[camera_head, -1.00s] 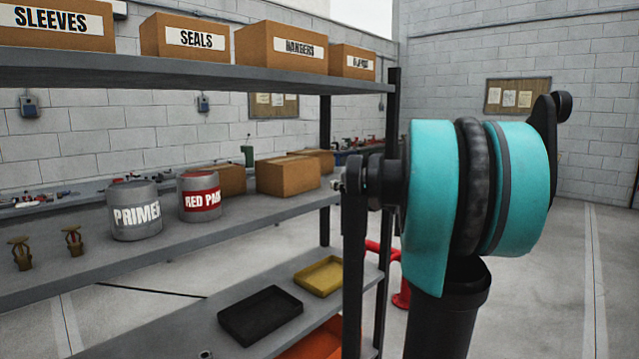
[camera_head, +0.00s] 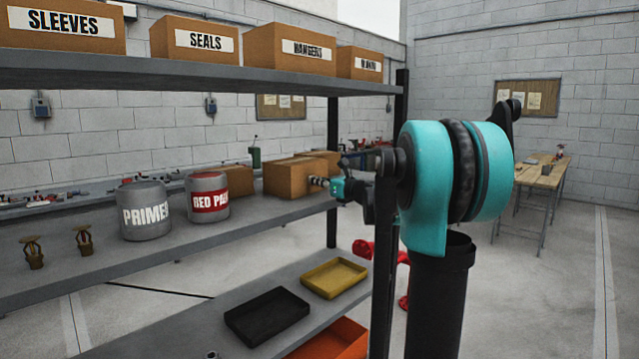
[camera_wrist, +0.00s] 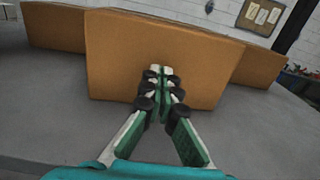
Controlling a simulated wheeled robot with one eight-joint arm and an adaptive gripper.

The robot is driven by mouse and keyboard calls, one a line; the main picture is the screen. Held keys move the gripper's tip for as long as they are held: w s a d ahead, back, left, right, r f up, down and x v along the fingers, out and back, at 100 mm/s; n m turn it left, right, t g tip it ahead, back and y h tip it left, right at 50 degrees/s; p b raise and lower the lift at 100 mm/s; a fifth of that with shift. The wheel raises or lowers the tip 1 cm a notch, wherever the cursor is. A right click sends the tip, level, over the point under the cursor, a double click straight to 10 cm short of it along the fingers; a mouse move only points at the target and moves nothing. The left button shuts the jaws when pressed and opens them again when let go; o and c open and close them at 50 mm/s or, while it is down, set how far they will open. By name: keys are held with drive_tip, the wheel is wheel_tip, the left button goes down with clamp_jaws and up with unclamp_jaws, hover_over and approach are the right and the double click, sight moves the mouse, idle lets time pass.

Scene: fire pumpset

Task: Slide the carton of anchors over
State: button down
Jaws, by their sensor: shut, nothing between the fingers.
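Several brown cartons stand on the middle shelf. The nearest carton (camera_head: 290,180) is right of the red paint can, and its broad face (camera_wrist: 160,55) fills the middle of the wrist view. I can read no label on it, so I cannot tell whether it is the carton of anchors. My gripper (camera_wrist: 160,75) is shut and empty, its fingertips at the lower middle of that face. They look touching or nearly so. In the head view my gripper (camera_head: 318,182) is at the carton's right end, partly hidden by my arm.
More cartons (camera_wrist: 258,65) (camera_head: 236,179) stand behind and beside it. The primer can (camera_head: 145,210) and red paint can (camera_head: 208,195) are to the left. A dark shelf post (camera_head: 332,150) rises nearby. Labelled cartons line the upper shelf (camera_head: 200,75). Trays lie below.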

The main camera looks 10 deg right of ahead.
drive_tip(key=x, duration=1.4)
drive_tip(key=shift+w+a, duration=0.1)
drive_tip(key=shift+w, duration=0.05)
drive_tip(key=shift+f, duration=0.1)
